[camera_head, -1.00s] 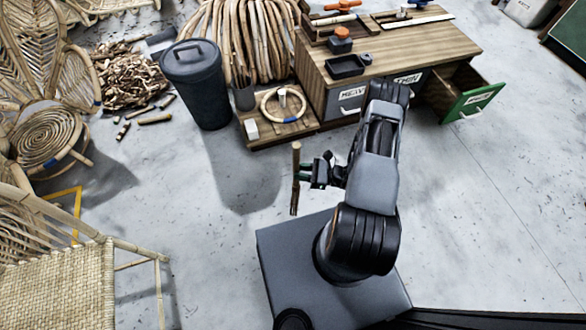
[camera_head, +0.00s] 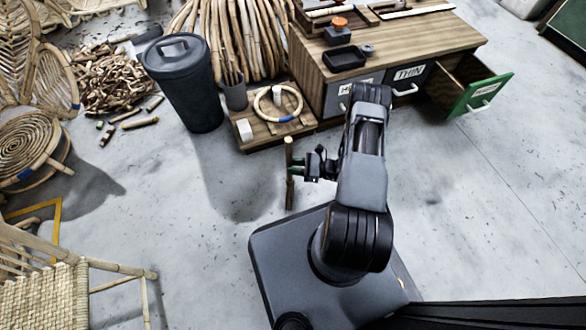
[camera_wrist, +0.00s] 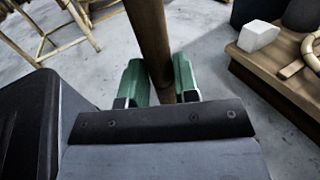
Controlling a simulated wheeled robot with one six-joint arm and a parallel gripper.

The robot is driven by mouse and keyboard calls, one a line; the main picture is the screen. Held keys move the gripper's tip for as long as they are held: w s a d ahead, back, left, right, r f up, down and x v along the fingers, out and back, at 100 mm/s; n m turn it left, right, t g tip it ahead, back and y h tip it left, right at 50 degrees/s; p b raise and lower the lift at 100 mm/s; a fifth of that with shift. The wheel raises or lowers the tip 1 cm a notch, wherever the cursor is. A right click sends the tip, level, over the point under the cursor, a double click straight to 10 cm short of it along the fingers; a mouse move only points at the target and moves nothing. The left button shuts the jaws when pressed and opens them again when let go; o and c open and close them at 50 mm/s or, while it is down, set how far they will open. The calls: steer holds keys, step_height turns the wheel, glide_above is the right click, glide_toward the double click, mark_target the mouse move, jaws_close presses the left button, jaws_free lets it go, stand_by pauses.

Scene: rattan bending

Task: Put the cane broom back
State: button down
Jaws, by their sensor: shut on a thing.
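My gripper (camera_head: 296,171) is shut on a slim brown stick, the cane broom (camera_head: 289,188), which stands near upright in the jaws over open floor. In the wrist view my gripper's green fingers (camera_wrist: 160,82) press on both sides of the broom's brown shaft (camera_wrist: 148,35). The shaft's upper end runs out of the wrist view, and its lower part is hidden behind my gripper.
A low wooden platform (camera_head: 258,141) with a cane ring (camera_head: 278,103) and a dark cup (camera_head: 235,93) lies ahead. A dark lidded bin (camera_head: 185,85) stands left of it. A workbench (camera_head: 400,50) has an open green-fronted drawer (camera_head: 478,98). Rattan chairs stand left.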

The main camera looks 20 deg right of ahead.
steer(key=shift+f, duration=0.4)
